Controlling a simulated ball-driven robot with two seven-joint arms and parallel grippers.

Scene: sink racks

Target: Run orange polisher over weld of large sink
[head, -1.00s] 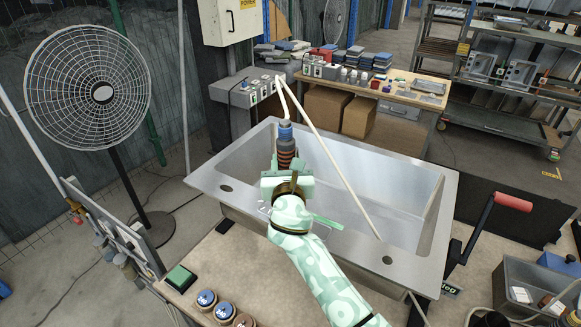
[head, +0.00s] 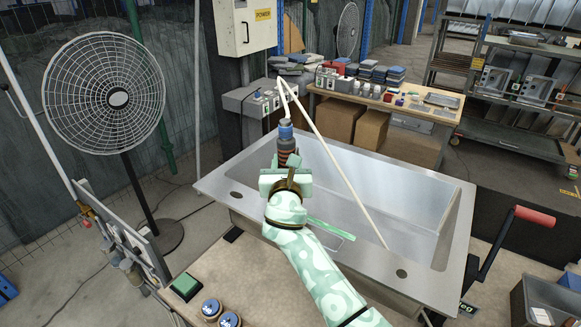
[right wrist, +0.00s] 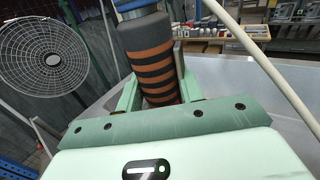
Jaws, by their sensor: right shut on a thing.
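The large sink (head: 400,185) is a grey steel basin on the worktable. My right gripper (head: 287,163) is over its left part, near the left wall. It is shut on the orange polisher (head: 287,143), a dark cylinder with orange bands and a blue end. In the right wrist view the polisher (right wrist: 150,60) stands upright between the green fingers, and a pale hose passes at the right. The polisher's working end is hidden in both views, so I cannot tell whether it touches the sink. The weld cannot be made out. My left gripper is not in view.
A floor fan (head: 105,98) stands at the left. A green block (head: 186,286) and blue-topped round pieces (head: 211,306) lie at the table's front. A red-handled crank (head: 534,216) is at the right. A pale hose (head: 340,170) crosses the sink. A bench (head: 385,95) with stacked pads stands behind.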

